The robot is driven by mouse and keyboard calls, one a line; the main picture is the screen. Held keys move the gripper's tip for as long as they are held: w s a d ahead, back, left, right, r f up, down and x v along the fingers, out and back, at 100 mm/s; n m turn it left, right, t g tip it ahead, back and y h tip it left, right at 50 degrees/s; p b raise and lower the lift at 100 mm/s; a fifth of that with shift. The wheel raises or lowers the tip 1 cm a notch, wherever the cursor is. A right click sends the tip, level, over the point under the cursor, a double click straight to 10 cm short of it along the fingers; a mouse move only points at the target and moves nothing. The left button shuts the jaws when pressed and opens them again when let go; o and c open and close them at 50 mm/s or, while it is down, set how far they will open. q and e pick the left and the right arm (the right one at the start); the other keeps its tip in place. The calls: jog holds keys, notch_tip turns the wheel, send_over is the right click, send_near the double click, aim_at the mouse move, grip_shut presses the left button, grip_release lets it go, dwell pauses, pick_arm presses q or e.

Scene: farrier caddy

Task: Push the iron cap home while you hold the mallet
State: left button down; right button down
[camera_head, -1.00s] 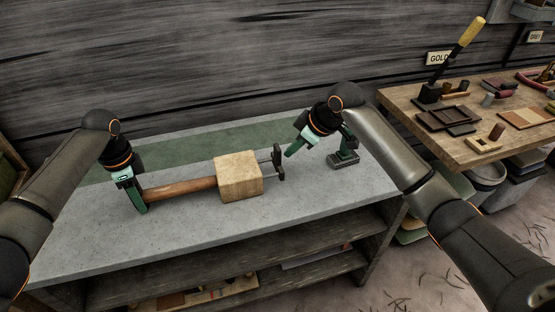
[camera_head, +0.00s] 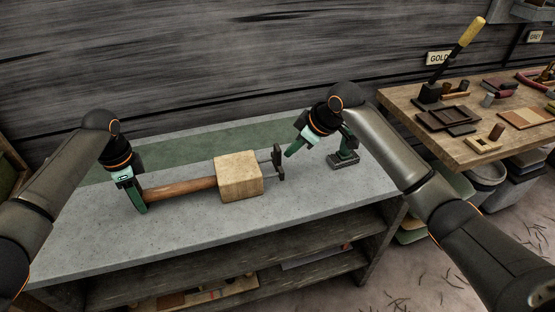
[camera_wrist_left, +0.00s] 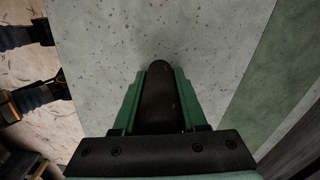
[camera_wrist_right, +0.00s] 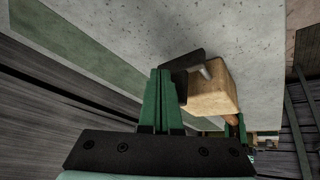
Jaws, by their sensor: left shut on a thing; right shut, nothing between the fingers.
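The mallet has a pale wooden block head (camera_head: 238,177) and a brown handle (camera_head: 180,188), lying level over the grey bench. My left gripper (camera_head: 141,200) is shut on the handle's left end; the handle also shows between its fingers in the left wrist view (camera_wrist_left: 158,95). The dark iron cap (camera_head: 278,161) stands off the head's right face, with thin prongs bridging a visible gap. My right gripper (camera_head: 290,152) is shut and empty, just right of the cap. In the right wrist view the cap (camera_wrist_right: 183,64) is beside the closed fingertips (camera_wrist_right: 160,80); contact is unclear.
A green upright piece on a dark base (camera_head: 343,162) stands on the bench, right of my right gripper. A green strip (camera_head: 200,143) runs along the bench's back. A wooden table (camera_head: 400,108) with trays and tools is at right. The bench front (camera_head: 200,232) is clear.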

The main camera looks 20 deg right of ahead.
pick_arm(q)
jog(key=shift+s+f, duration=0.1)
jog(key=shift+f, duration=0.1)
pick_arm(e)
jog(key=shift+a, duration=2.75)
jog(key=shift+d, duration=0.15)
jog(key=shift+r, duration=0.15)
jog(key=shift+d+r, duration=0.2)
jog(key=shift+r, duration=0.9)
jog(key=shift+d+r, duration=0.2)
jog(key=shift+r, duration=0.95)
jog(key=shift+d+r, duration=0.2)
jog(key=shift+r, duration=0.9)
